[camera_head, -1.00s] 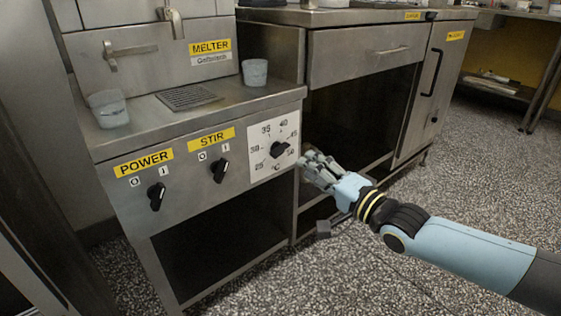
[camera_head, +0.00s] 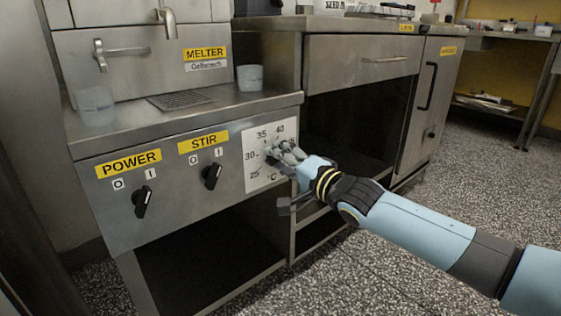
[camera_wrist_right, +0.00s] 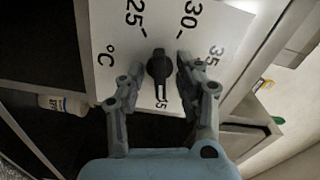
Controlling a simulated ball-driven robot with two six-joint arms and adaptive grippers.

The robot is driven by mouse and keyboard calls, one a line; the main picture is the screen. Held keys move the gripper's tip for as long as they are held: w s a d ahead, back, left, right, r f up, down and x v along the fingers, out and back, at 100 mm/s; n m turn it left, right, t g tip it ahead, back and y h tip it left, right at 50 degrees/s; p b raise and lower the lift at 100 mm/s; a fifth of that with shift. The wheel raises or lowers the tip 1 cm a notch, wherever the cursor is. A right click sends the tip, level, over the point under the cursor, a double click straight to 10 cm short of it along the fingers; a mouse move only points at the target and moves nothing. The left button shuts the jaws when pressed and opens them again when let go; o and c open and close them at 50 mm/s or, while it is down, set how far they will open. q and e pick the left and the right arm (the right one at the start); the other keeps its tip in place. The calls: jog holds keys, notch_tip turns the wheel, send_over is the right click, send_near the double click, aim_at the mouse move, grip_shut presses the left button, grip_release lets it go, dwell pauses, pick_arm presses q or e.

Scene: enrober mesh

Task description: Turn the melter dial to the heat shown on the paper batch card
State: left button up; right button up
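The melter dial is a black knob on a white scale plate (camera_head: 256,150) at the right end of the melter's front panel. In the head view my right gripper (camera_head: 276,152) covers most of the knob. In the right wrist view the dial knob (camera_wrist_right: 159,68) stands between the two fingers of my right gripper (camera_wrist_right: 160,64), which is open with gaps visible on both sides. The knob's narrow end points down in that view, towards a partly hidden number that looks like 45. I see no paper batch card that I can make out. My left gripper is out of view.
The POWER switch (camera_head: 142,201) and STIR switch (camera_head: 211,176) sit left of the dial. Two cups, a left one (camera_head: 95,106) and a right one (camera_head: 250,78), stand on the melter top. A steel cabinet (camera_head: 360,60) stands to the right.

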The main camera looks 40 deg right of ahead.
grip_shut()
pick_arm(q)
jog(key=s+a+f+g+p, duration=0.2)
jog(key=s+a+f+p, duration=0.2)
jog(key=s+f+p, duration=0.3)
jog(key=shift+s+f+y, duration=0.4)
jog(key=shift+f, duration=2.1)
pick_arm(e)
jog(key=shift+r+n, duration=0.2)
jog(key=shift+n, duration=4.75)
jog(key=shift+r+n, duration=0.15)
jog(key=shift+n, duration=4.8)
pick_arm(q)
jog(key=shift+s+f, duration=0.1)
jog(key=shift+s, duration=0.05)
